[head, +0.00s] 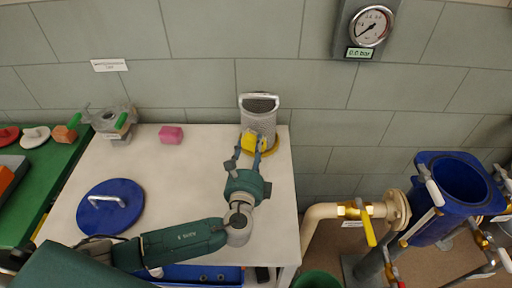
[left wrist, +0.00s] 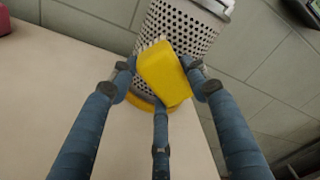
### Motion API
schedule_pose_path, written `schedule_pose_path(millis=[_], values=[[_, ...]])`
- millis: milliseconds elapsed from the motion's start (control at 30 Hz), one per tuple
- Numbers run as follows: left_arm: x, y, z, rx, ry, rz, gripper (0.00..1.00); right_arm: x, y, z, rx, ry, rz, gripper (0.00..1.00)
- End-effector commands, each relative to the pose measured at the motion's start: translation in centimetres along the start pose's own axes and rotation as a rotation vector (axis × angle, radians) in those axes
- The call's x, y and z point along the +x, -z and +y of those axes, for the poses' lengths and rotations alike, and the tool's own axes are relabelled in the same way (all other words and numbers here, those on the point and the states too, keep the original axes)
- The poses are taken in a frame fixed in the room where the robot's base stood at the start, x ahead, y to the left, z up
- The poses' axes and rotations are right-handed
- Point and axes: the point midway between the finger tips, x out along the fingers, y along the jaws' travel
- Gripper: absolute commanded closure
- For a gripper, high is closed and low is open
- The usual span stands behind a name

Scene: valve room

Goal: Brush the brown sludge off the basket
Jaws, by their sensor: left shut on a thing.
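The basket (head: 259,118) is a grey perforated metal cylinder with a handle on top. It stands upright at the back right of the white table. Its holed wall fills the top middle of the left wrist view (left wrist: 184,28). My left gripper (head: 250,148) is shut on a yellow block (left wrist: 164,75), which looks like a sponge or brush. The block is in front of the basket's lower wall, close to it; I cannot tell if they touch. I make out no brown sludge on the visible wall; the block hides part of it. My right gripper is not in view.
A yellow-orange round base (head: 271,147) shows under the basket. A pink block (head: 171,134), a blue lid (head: 109,209) and a grey valve part (head: 113,122) are on the white table (head: 180,170). Pipes and a blue vessel (head: 447,212) stand right. The table's middle is clear.

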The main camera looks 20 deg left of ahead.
Motion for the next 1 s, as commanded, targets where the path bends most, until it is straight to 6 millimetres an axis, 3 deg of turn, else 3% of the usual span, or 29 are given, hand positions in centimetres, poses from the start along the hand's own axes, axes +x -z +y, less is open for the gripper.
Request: schedule_pose_path(millis=[467, 1000], values=[[0.3, 2.3, -1.5, 0.000, 0.001, -0.001, 0.74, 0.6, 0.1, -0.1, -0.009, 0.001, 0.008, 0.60], [0.2, 0.0, 0.0, 0.000, 0.001, -0.001, 0.74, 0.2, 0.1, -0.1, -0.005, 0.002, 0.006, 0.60]])
